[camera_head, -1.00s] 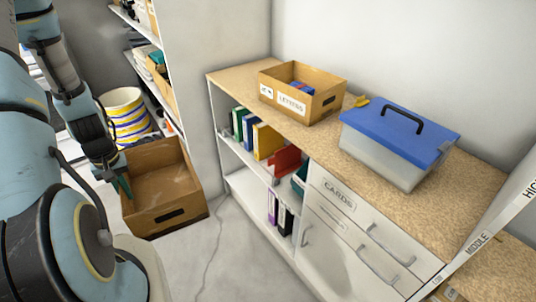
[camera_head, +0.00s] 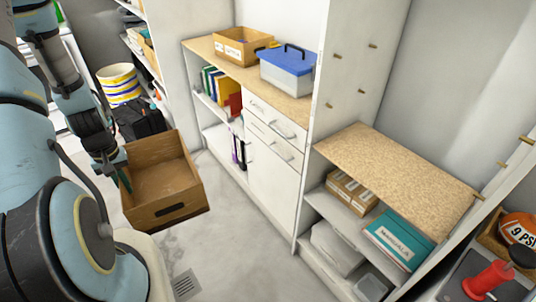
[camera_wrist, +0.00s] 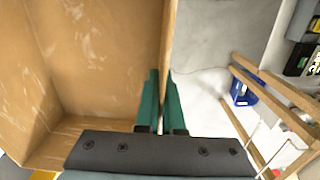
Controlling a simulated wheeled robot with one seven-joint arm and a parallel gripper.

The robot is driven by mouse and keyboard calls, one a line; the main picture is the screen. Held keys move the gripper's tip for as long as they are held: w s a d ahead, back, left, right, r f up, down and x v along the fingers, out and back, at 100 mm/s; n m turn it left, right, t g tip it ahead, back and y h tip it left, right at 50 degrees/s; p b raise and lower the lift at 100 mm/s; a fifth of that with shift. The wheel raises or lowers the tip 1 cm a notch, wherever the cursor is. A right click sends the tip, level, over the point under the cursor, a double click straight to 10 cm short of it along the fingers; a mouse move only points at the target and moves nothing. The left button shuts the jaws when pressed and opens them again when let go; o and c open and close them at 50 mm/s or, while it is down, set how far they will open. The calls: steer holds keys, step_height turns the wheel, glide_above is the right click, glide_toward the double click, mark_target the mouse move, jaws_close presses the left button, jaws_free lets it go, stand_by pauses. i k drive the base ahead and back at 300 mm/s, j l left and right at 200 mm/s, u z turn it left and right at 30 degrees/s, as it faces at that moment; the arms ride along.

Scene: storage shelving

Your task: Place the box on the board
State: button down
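The box (camera_head: 178,211) is an open, empty brown box with a dark handle slot, at the lower left of the head view. Its inside and one wall also show close up in the wrist view (camera_wrist: 95,60). My gripper (camera_head: 124,178) is shut on the box's left wall. In the wrist view its two teal fingers (camera_wrist: 160,75) stand on either side of that wall's rim. The box hangs above the floor, roughly level. The board (camera_head: 400,172) is a bare, speckled tan shelf top at the right, well apart from the box.
A cabinet (camera_head: 274,167) with a blue-lidded bin (camera_head: 287,72) and a tan letters box (camera_head: 243,46) stands between. A white upright panel (camera_head: 335,95) borders the board's left. Below the board are a carton (camera_head: 352,190) and teal folder (camera_head: 398,240). The floor ahead is clear.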

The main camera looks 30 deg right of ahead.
mark_target(392, 166)
steer(key=k+z, duration=0.35)
steer(key=k+l+z, duration=0.2)
steer(key=k+z, duration=0.2)
steer(key=i, duration=0.05)
